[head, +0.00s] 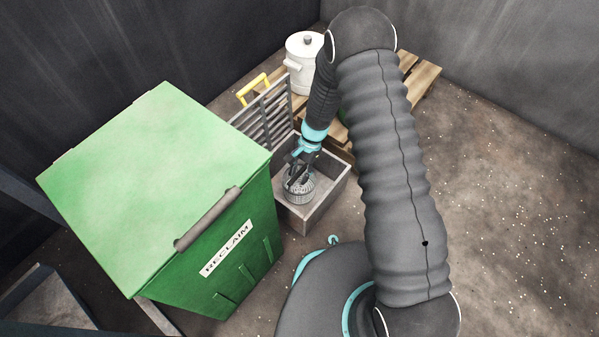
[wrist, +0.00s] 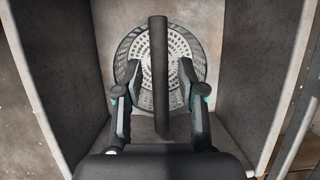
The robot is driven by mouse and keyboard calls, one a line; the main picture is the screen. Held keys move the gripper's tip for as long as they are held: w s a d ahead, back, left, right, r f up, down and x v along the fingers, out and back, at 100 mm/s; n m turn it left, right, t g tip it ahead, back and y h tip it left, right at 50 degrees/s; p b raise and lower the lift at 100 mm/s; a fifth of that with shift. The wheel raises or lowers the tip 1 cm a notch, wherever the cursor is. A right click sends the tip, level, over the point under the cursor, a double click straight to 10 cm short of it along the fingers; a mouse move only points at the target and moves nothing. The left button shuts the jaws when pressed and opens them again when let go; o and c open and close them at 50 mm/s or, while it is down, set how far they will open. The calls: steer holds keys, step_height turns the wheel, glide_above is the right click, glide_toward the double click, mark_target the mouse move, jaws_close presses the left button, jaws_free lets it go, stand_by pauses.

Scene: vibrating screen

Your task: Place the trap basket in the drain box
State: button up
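The trap basket (head: 299,190) is a round, grey perforated basket inside the drain box (head: 325,203), an open grey box on the floor. In the wrist view the basket (wrist: 194,50) appears upright on the box floor, between the box walls (wrist: 250,70). A dark bar, seemingly its handle (wrist: 159,75), crosses over its middle. My gripper (head: 297,171) reaches down into the box above the basket. In the wrist view its fingers (wrist: 159,82) stand apart on either side of the bar, with a visible gap on each side. The basket's underside is hidden.
A large green RECLAIM bin (head: 160,180) stands close left of the drain box. A slatted grey rack (head: 265,115) with a yellow handle (head: 253,88) is behind it. A white lidded canister (head: 304,65) stands on a wooden pallet (head: 420,80). Floor at right is clear.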

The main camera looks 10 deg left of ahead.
steer(key=shift+r, duration=0.15)
steer(key=p+v, duration=0.2)
steer(key=v, duration=1)
steer(key=s+d+r+n+t, duration=0.2)
steer(key=d+r, duration=0.3)
steer(key=r, duration=0.7)
steer(key=s+d+r+n+t, duration=0.15)
steer(key=d+r, duration=0.35)
steer(key=r, duration=0.8)
steer(key=s+d+r+t, duration=0.2)
steer(key=s+d+r, duration=0.1)
steer(key=s, duration=0.3)
steer(key=s+d+r+n+t+h, duration=0.1)
steer(key=s+d+r, duration=0.3)
steer(key=s, duration=0.3)
steer(key=s+d+r+n+t+h, duration=0.1)
steer(key=s+d+r+t, duration=0.1)
steer(key=s+d+r, duration=0.2)
steer(key=s, duration=0.2)
steer(key=shift+s+r+t, duration=0.3)
steer(key=shift+r+t, duration=0.05)
steer(key=shift+r, duration=0.05)
steer(key=shift+n, duration=0.25)
steer(key=shift+c, duration=0.2)
